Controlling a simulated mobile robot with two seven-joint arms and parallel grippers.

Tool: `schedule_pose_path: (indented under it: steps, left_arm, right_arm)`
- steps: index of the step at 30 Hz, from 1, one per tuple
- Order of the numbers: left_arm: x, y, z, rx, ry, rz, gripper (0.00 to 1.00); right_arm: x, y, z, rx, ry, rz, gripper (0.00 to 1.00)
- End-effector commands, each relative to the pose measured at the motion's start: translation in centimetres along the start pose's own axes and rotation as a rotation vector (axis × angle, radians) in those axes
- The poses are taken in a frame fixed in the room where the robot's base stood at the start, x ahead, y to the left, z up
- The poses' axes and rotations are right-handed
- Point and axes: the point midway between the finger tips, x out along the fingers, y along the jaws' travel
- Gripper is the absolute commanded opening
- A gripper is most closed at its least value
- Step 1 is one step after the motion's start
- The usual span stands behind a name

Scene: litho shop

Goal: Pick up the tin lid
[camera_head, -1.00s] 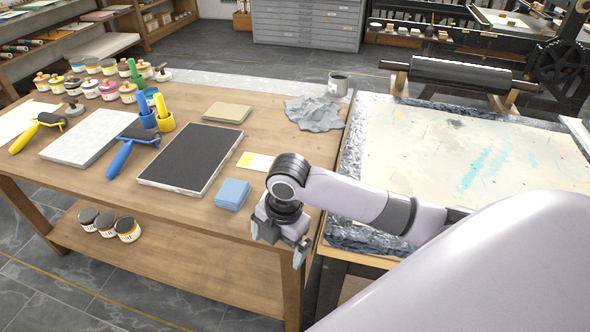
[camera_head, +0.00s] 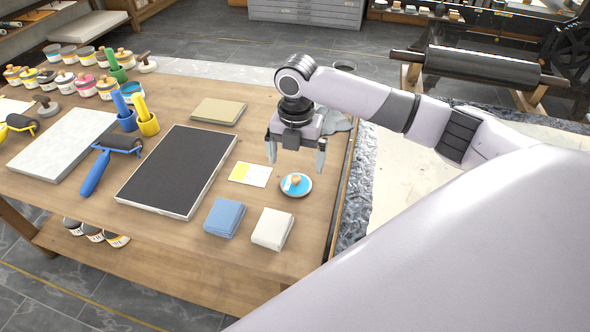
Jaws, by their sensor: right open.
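The tin lid (camera_head: 296,185) looks like a small round disc with a pale rim, a blue face and a tan knob on top. It lies on the wooden table (camera_head: 190,253), right of the yellow-and-white card. My right gripper (camera_head: 295,160) is above the table, just behind and over the lid in the picture. Its two fingers point down, spread apart and empty. I cannot tell the exact height between the fingertips and the lid. My left gripper is not in view.
Near the lid are the card (camera_head: 250,174), a blue cloth stack (camera_head: 225,218) and a cream cloth stack (camera_head: 272,229). A black slab (camera_head: 178,170) lies to the left. Several paint tins stand at the far left. The press bed (camera_head: 400,170) adjoins on the right.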

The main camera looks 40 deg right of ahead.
Motion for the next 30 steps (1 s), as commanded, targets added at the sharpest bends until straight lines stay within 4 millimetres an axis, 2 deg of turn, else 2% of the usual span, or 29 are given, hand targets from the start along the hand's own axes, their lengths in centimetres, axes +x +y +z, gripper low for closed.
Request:
schedule_pose_path:
  steps: [5,11,19,28,29,30]
  left_arm:
    - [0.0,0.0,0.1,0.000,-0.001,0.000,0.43]
    - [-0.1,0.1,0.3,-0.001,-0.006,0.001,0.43]
    - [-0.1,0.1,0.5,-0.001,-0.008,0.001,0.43]
    - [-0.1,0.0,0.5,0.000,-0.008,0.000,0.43]
    - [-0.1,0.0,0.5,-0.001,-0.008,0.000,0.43]
    - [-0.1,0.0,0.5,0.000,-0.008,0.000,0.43]
  right_arm:
    - [0.6,0.0,-0.1,0.000,0.002,-0.001,1.00]
    - [2.8,0.0,-0.1,-0.001,0.002,-0.002,1.00]
    - [6.6,-0.1,0.0,0.000,0.001,-0.002,1.00]
    - [7.2,-0.1,0.0,-0.001,-0.001,0.001,1.00]
    - [7.2,-0.1,0.0,-0.001,-0.001,0.001,0.94]
    - [7.2,-0.1,0.0,-0.001,-0.001,0.001,0.80]
